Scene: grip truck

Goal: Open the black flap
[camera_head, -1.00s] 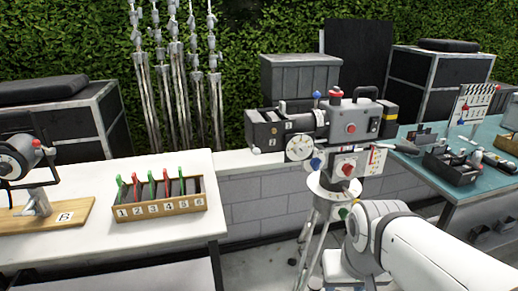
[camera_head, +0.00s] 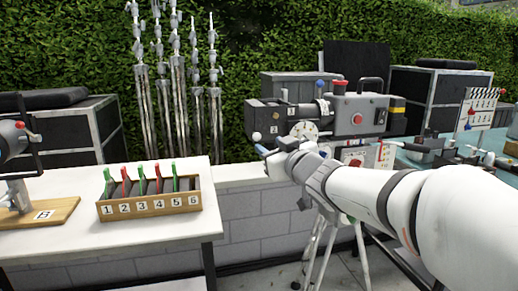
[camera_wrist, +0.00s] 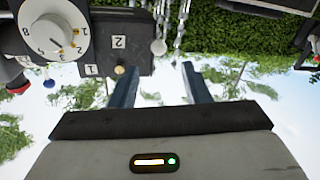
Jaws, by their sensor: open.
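The film camera (camera_head: 357,118) stands on a tripod in the middle of the head view. At its left end is a dark box (camera_head: 264,116), probably the part with the black flap; I cannot tell the flap's edges. The wrist view is upside down and shows this dark box (camera_wrist: 122,28) with labels 1 and 2, a small brass knob (camera_wrist: 120,70) and a white numbered dial (camera_wrist: 53,28). My gripper (camera_wrist: 160,82) is open and empty. One finger appears close to the knob; contact cannot be told. In the head view my gripper (camera_head: 264,151) is just below the box.
A white table (camera_head: 150,232) at left holds a wooden rack (camera_head: 150,208) with numbered slots and red and green handles. A teal table (camera_head: 405,157) with tools and a clapperboard (camera_head: 482,108) is at right. A low block wall (camera_head: 262,220) runs behind.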

